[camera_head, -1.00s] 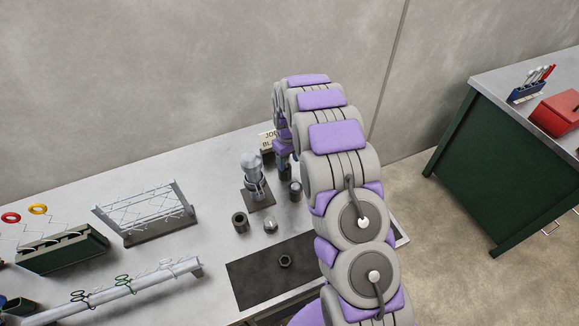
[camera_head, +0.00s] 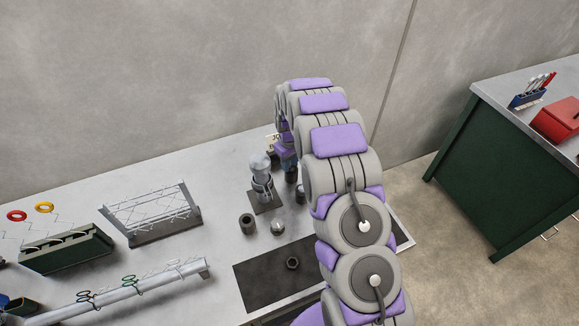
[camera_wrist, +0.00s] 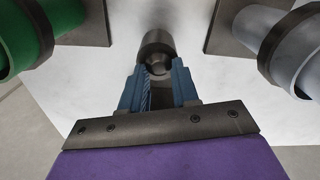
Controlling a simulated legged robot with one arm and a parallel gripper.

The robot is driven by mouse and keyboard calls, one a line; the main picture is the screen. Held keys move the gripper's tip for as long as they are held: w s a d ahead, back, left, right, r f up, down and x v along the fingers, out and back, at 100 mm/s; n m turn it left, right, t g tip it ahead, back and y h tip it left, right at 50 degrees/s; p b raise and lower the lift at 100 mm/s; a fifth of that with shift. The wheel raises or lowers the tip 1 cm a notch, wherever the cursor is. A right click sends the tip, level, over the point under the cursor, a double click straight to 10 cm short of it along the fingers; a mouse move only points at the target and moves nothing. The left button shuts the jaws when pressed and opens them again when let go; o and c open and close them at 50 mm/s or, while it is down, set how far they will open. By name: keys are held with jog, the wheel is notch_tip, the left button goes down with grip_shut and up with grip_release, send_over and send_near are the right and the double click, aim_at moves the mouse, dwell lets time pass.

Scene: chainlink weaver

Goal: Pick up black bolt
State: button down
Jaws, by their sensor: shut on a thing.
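My gripper (camera_wrist: 158,85) shows in the wrist view with two blue fingers shut on a dark rounded piece (camera_wrist: 157,67), which looks like the head of the black bolt. A dark cylinder (camera_wrist: 155,42) is just beyond the fingertips, in line with that piece. I cannot tell whether the cylinder is part of the bolt or a separate holder. In the head view my arm covers most of the gripper, and a small dark cylinder (camera_head: 291,174) shows just below it on the bench.
A dark hollow cylinder (camera_head: 247,225) and a metal knob (camera_head: 278,228) are nearer. A nut (camera_head: 292,263) lies on a dark mat (camera_head: 255,282). A wire rack (camera_head: 150,210) stands left.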

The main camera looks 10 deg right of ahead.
jog(key=shift+d+r, duration=0.2)
jog(key=shift+r, duration=0.2)
notch_tip(320, 180, up, 9)
jog(key=p, duration=0.1)
jog(key=shift+a+r, duration=0.1)
